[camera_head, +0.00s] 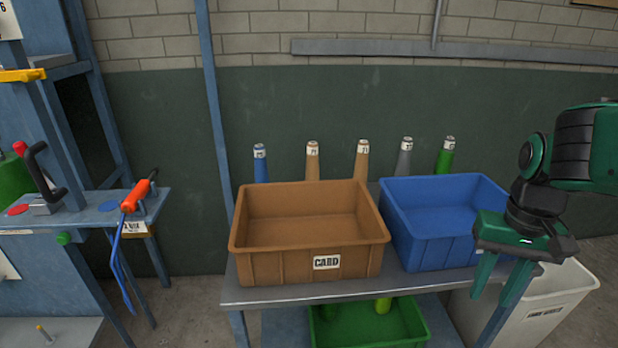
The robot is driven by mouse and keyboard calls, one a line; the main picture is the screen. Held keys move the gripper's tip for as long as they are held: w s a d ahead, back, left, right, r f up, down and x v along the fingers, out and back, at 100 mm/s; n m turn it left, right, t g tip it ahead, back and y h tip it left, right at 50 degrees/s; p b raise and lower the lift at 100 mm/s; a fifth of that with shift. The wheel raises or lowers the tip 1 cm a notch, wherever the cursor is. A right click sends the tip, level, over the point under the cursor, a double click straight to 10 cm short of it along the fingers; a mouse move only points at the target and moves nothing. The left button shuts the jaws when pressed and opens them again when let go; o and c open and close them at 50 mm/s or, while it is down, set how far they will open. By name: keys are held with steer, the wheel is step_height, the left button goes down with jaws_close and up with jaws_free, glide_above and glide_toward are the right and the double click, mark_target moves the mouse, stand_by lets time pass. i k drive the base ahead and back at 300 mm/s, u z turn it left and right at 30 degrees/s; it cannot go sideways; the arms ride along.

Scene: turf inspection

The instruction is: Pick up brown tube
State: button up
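Two brown tubes with white labels near their tops stand upright behind the brown bin. One brown tube (312,163) is at the left and the other brown tube (361,163) is to its right. Their lower parts are hidden by the bin. My gripper (491,292) is at the right, in front of the blue bin's right side, with its fingers pointing down. The fingers are apart with nothing seen between them. It is well to the right of both brown tubes and nearer to me.
A brown bin (290,264) marked CARD and a blue bin (435,252) stand on a grey table (300,291). A blue tube (261,165), a grey tube (404,160) and a green tube (446,157) stand behind them. A green bin (375,338) is below; a white bin (550,295) is right.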

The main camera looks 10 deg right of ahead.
mark_target(312, 174)
steer(key=k, duration=0.65)
steer(key=u, duration=0.4)
steer(key=i, duration=1.7)
steer(key=z, duration=0.6)
